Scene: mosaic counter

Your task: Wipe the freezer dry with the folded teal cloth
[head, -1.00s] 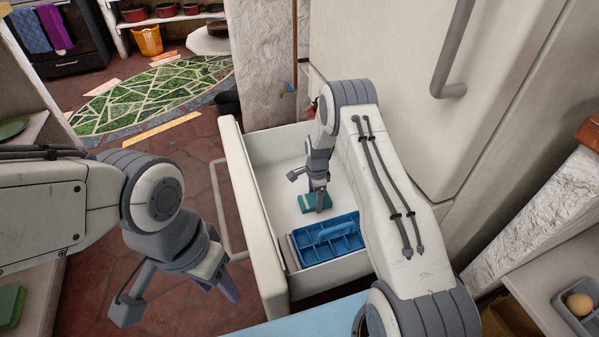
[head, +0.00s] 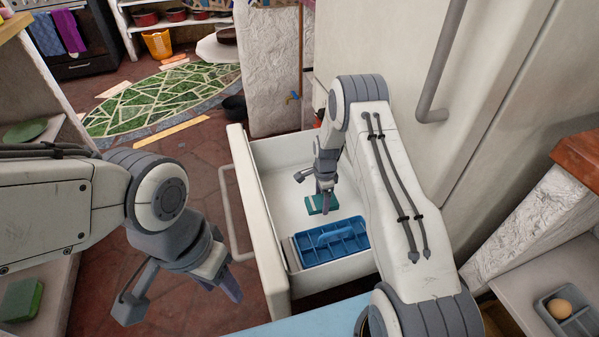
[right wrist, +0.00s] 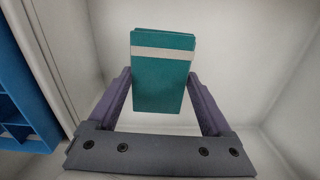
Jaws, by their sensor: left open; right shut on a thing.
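The freezer is an open white pull-out drawer (head: 291,212) below a tall white cabinet. The folded teal cloth (head: 313,208) with a pale stripe is inside it, over the drawer floor. It also shows in the right wrist view (right wrist: 160,85). My right gripper (head: 323,201) reaches down into the drawer and is shut on the cloth, with one finger on each side of it in the right wrist view (right wrist: 160,98). I cannot tell whether the cloth touches the floor. My left gripper (head: 182,300) is open and empty, left of the drawer, outside it.
A blue ice tray (head: 330,241) sits in the near end of the drawer, and its edge shows at left in the right wrist view (right wrist: 22,85). The drawer's front panel and handle (head: 234,215) stand between it and my left gripper. The drawer floor's far part is clear.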

